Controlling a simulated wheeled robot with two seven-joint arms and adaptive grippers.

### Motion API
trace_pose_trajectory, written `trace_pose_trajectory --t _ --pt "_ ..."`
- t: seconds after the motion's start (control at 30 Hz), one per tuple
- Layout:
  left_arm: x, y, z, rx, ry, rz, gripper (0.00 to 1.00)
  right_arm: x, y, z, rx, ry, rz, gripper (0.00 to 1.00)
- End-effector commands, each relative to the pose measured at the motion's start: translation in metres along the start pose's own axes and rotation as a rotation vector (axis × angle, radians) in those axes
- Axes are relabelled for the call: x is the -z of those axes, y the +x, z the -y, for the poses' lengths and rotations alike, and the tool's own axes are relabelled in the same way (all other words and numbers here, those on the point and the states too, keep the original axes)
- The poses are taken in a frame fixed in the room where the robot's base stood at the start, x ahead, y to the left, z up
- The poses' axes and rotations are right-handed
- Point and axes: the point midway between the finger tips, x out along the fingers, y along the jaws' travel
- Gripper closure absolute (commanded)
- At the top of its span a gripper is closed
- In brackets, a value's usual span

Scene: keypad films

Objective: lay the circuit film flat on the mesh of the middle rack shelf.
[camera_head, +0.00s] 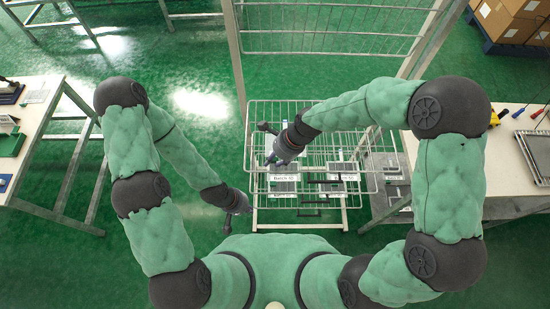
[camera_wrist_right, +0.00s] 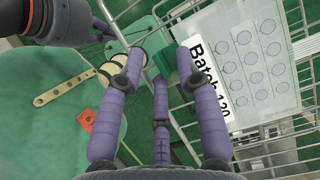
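The wire rack (camera_head: 257,205) stands in the middle of the head view, with pale labelled sheets (camera_head: 286,187) inside it, seen through the mesh. My right gripper (camera_head: 280,157) is over the rack's left part. A pale sheet with rows of grey circles (camera_wrist_right: 255,65) and a "Batch 120" label (camera_wrist_right: 211,75) lies just right of the fingertips. I cannot tell which sheet is the circuit film. My left gripper (camera_head: 243,205) hangs low at the rack's left side; its fingers are too small to read.
A bench (camera_head: 52,100) stands at the left and another (camera_head: 510,165) at the right, with a tray and tools. A tall wire frame (camera_head: 330,40) rises behind the rack. Cardboard boxes (camera_head: 510,20) are at the back right. Green floor (camera_head: 195,85) is clear at the left.

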Motion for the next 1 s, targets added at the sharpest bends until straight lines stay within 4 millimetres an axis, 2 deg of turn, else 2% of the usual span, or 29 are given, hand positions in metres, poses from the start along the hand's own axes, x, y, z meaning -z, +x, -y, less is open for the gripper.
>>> trace_pose_trajectory --t 0.27,0.43,0.57,0.8,1.0 --pt "0.000 0.000 0.000 0.000 0.000 0.000 1.00 0.001 0.001 -0.002 -0.005 0.001 -0.001 0.62" --pt "0.000 0.000 0.000 0.000 0.000 0.000 1.00 0.000 -0.009 -0.001 -0.002 0.001 0.000 0.62" --pt "0.000 0.000 0.000 0.000 0.000 0.000 1.00 0.000 -0.029 0.000 0.001 0.000 0.000 0.62" --pt "0.000 0.000 0.000 0.000 0.000 0.000 1.00 0.001 -0.078 0.000 0.001 0.001 0.001 0.62" --pt "0.000 0.000 0.000 0.000 0.000 0.000 1.00 0.001 -0.106 0.000 -0.001 0.001 0.000 0.62"
